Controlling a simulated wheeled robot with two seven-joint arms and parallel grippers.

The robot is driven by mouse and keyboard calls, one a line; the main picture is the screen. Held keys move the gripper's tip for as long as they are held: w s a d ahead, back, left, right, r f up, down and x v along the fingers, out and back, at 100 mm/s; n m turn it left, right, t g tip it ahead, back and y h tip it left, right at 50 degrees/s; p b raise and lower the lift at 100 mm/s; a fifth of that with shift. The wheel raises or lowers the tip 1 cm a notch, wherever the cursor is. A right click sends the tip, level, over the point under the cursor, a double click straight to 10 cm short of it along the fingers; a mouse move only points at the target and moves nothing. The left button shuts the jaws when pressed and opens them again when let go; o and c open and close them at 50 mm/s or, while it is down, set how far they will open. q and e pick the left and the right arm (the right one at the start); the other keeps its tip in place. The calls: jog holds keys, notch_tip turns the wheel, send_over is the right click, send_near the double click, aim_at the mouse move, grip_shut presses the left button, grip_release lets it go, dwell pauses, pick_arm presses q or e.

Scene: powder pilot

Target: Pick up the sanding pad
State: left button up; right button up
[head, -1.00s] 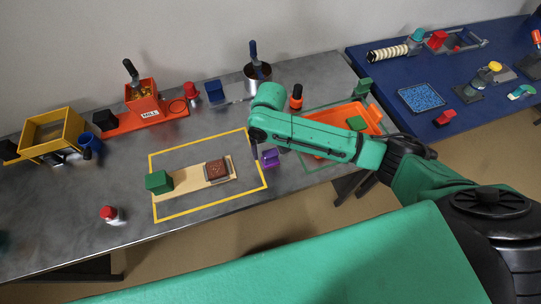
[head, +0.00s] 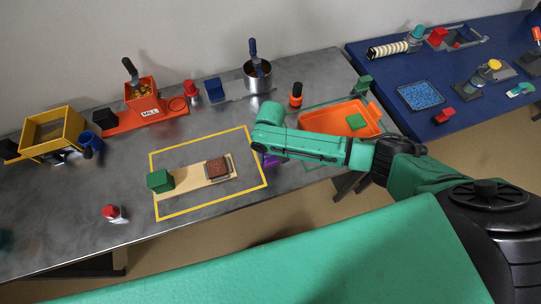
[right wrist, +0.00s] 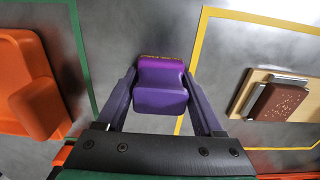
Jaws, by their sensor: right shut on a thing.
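The purple block that I take for the sanding pad (right wrist: 160,86) sits between the two fingers of my right gripper (right wrist: 160,76) in the right wrist view. The fingers are shut on its sides. In the head view only a small part of the purple pad (head: 270,160) shows, just right of the yellow frame. My right arm hides the rest of it and the fingertips there. I cannot tell whether the pad is clear of the table. My left gripper is not in view.
A yellow outline (head: 208,207) holds a wooden board (head: 192,187) with a green block (head: 160,181) and a brown block (head: 218,168). An orange tray (head: 318,121) lies right of the pad. A red-capped bottle (head: 111,212) stands at front left.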

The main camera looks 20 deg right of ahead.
jog(key=shift+r, duration=0.1)
notch_tip(320, 180, up, 20)
jog(key=b, duration=0.1)
